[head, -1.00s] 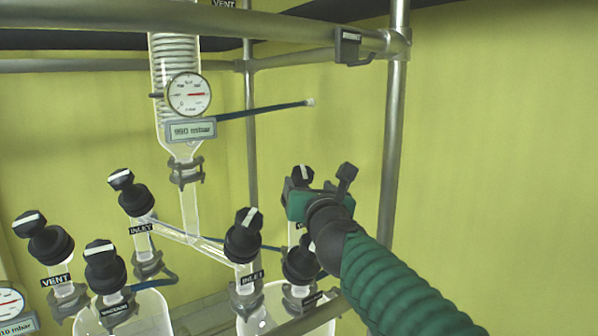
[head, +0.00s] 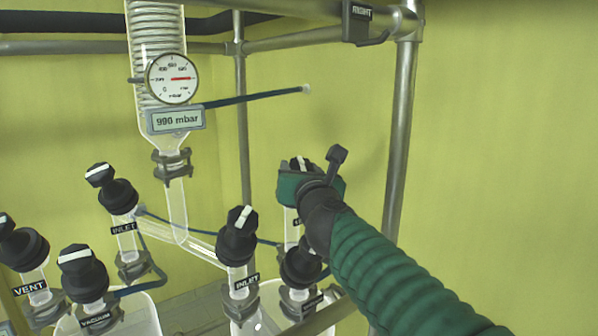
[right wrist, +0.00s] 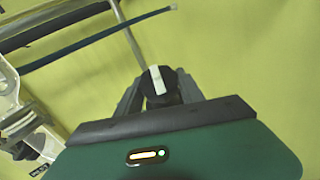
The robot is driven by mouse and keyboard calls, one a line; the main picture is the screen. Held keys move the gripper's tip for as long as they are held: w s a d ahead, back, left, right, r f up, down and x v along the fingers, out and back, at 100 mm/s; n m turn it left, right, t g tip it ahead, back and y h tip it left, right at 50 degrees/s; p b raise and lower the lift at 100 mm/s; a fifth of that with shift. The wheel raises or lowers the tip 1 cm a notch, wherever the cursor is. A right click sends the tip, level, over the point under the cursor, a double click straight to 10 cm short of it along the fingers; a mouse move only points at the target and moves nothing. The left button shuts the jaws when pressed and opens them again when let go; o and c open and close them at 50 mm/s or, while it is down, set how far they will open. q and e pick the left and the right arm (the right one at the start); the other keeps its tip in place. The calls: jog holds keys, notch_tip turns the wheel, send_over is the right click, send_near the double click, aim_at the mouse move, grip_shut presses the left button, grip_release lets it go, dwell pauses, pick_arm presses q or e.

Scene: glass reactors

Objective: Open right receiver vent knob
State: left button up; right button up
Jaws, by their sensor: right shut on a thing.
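A black knob (head: 301,163) with a white bar tops the glass neck at the back right, its label mostly hidden. My right gripper (right wrist: 160,95) is shut on this knob, one finger on each side, as the right wrist view shows. There the knob (right wrist: 157,82) has its white bar almost upright in the picture. In the head view my green gripper body hides the knob's lower part. My left gripper is in neither current view.
Another black knob (head: 301,267) sits just below my wrist. The right inlet knob (head: 238,235) stands left of my gripper. A steel post (head: 400,130) rises to the right. A blue hose (head: 255,98) and pressure gauge (head: 172,78) are further left.

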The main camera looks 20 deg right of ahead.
jog(key=shift+f+n+y, duration=0.3)
jog(key=shift+c, duration=0.4)
jog(key=shift+w+f+n+y+b, duration=0.1)
jog(key=shift+n+y+b, duration=0.4)
jog(key=shift+n+y, duration=0.65)
jog(key=n+y, duration=0.3)
jog(key=shift+d, duration=0.1)
jog(key=shift+n+g+y, duration=0.4)
jog(key=shift+n+y, duration=0.85)
jog(key=shift+o, duration=0.2)
jog(key=shift+n+g+y+p, duration=0.65)
jog(key=shift+n+y, duration=0.45)
jog(key=shift+n, duration=0.1)
jog(key=shift+n+g+y+p, duration=0.35)
jog(key=shift+n+y, duration=0.15)
jog(key=shift+n, duration=0.2)
jog(key=shift+c, duration=0.2)
